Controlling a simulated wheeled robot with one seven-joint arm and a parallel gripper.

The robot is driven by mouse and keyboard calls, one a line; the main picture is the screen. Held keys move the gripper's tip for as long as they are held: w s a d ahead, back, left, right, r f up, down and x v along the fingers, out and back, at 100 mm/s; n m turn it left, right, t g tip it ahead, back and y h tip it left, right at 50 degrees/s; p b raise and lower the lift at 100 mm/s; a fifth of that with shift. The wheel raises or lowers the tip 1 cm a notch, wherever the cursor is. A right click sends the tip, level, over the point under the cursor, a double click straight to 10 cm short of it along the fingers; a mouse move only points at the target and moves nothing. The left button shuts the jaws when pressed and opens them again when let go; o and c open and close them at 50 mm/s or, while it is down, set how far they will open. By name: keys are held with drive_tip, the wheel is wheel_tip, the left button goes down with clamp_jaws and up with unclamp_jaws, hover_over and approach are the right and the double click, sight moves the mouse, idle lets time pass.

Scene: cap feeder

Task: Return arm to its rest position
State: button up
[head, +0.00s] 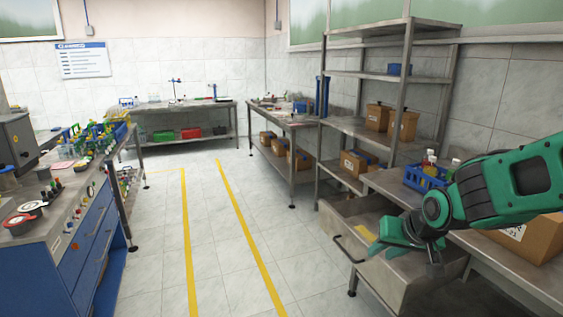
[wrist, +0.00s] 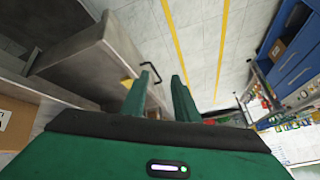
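My arm reaches in from the right edge of the head view, bent over the workbench and the pulled-out metal drawer. My gripper (head: 392,240) is green and hangs over or just above the drawer (head: 420,285). In the wrist view my gripper (wrist: 160,85) has its two fingers apart, with bare floor showing between them and nothing held. The drawer (wrist: 85,70) shows there to the left of the fingers, with its dark handle near the left fingertip. I cannot tell whether the gripper touches the drawer.
A blue crate (head: 422,178) with bottles and a cardboard box (head: 530,238) stand on the right bench near my arm. A metal shelf rack (head: 400,90) rises behind. A blue-fronted workbench (head: 90,230) is at left. The floor between yellow lines (head: 225,250) is clear.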

drive_tip(key=s+d+m+g, duration=0.1)
drive_tip(key=s+d+g, duration=0.1)
drive_tip(key=s+d, duration=0.3)
drive_tip(key=s+d+r+m+g, duration=0.1)
drive_tip(key=s+d, duration=0.4)
drive_tip(key=s, duration=0.8)
drive_tip(key=s+d+m+g+h, duration=0.1)
drive_tip(key=s+d+g, duration=0.3)
drive_tip(key=s, duration=0.5)
drive_tip(key=shift+s+d+r+m, duration=0.2)
drive_tip(key=shift+s+d+m, duration=0.2)
drive_tip(key=shift+d+m, duration=0.45)
drive_tip(key=shift+w+f, duration=0.25)
drive_tip(key=shift+w, duration=0.4)
